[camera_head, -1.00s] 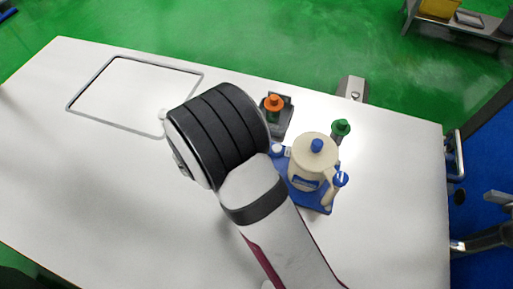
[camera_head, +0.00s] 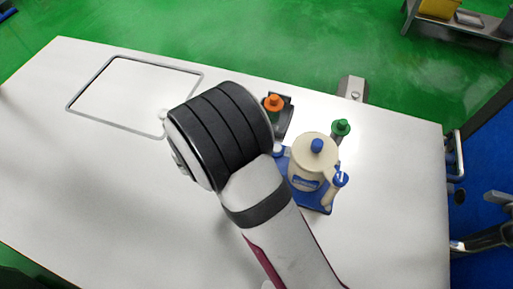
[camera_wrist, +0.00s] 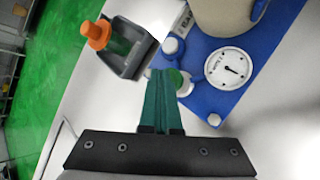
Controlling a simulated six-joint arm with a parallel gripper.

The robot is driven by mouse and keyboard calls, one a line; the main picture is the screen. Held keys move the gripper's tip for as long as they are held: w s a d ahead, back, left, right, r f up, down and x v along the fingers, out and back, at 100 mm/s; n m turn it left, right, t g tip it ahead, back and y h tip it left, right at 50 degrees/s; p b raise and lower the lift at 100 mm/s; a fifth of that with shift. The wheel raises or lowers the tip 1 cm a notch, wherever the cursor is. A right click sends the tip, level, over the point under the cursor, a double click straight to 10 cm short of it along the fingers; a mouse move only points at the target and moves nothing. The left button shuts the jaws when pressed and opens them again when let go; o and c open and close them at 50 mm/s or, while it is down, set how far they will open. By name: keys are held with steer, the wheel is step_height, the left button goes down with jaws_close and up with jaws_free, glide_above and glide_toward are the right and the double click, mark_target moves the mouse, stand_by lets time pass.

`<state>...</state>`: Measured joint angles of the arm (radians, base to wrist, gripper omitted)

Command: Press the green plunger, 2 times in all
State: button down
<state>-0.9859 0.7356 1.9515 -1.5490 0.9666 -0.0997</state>
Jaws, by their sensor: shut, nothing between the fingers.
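A cream jug (camera_head: 307,172) with a blue lid knob stands on the base plate. A white knob (camera_wrist: 172,47) and gauge (camera_wrist: 229,68) are close to my fingers. An orange-capped item (camera_wrist: 97,33) sits in a dark holder. A green-capped item (camera_head: 340,128) stands behind the jug.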

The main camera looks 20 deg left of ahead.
steer(key=shift+r, duration=0.85)
steer(key=shift+r, duration=0.1)
steer(key=shift+r, duration=2.45)
steer(key=d+r+m+g, duration=0.1)
steer(key=d+m, duration=0.1)
steer(key=d, duration=0.2)
steer(key=s+d+r+m+g+h, duration=0.1)
steer(key=d+r+m, duration=0.1)
steer(key=d+m, duration=0.1)
steer(key=d+r+m+g, duration=0.1)
steer(key=d+m, duration=0.1)
steer(key=d, duration=0.3)
steer(key=shift+s+d+r+h, duration=0.1)
steer(key=shift+s+r+h, duration=0.05)
steer(key=shift+s+h, duration=0.2)
steer(key=s+d+r+m+g+y, duration=0.25)
steer(key=s+d+m+g, duration=0.25)
steer(key=s+d+m, duration=0.65)
steer(key=s+a+r+m+y, duration=0.1)
steer(key=s+m+y, duration=0.3)
steer(key=s+m, duration=0.5)
steer(key=shift+s+a+r+g+y, duration=0.15)
steer(key=shift+a+r+g+y, duration=0.2)
steer(key=shift+a, duration=0.45)
